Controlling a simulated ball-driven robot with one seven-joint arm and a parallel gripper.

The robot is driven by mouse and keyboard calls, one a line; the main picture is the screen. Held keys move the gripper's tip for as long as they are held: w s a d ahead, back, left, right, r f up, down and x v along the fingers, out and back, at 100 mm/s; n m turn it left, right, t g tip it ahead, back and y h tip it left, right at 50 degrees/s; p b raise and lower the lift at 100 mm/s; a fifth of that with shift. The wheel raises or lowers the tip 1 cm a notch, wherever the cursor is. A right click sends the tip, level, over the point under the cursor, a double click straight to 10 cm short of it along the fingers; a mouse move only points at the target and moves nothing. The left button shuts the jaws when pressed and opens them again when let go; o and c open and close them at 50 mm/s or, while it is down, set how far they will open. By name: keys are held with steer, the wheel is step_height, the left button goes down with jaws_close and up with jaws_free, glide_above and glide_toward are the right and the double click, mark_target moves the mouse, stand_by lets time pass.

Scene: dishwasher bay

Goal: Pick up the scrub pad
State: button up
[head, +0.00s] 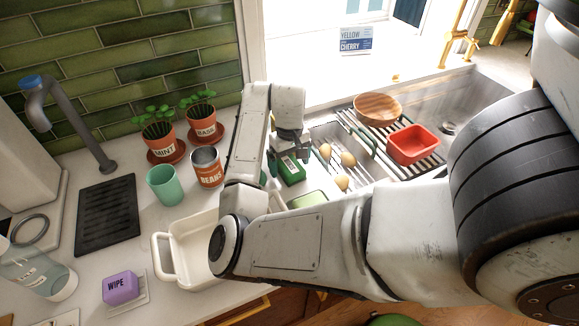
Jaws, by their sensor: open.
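A small dark green block (291,170) with pale lettering too small to read sits on the counter near the sink's left edge; it looks like the scrub pad. My gripper (288,150) hangs just above and behind it, pointing down. The jaws are open, and I see nothing held between them. My gripper hides part of the block's far side. I cannot tell whether the fingertips touch the block.
A white tray (164,262) is partly covered by my arm. A beans can (206,167), a green cup (164,186) and two potted herbs stand left of my gripper. The drying rack (437,164) holds a red dish (412,144) and a wooden bowl (377,107). A purple wipe block (121,288) lies front left.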

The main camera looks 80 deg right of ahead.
steer(key=shift+f, duration=0.65)
steer(key=shift+c, duration=0.4)
steer(key=c, duration=1)
steer(key=shift+o, duration=0.2)
steer(key=shift+r, duration=0.1)
steer(key=shift+r+b, duration=0.3)
steer(key=shift+r, duration=0.2)
steer(key=s+a+r+p, duration=0.1)
steer(key=s+a+r, duration=0.5)
steer(key=s+r, duration=0.6)
steer(key=shift+s+a+p, duration=0.2)
steer(key=shift+a+p, duration=0.15)
steer(key=shift+p, duration=0.05)
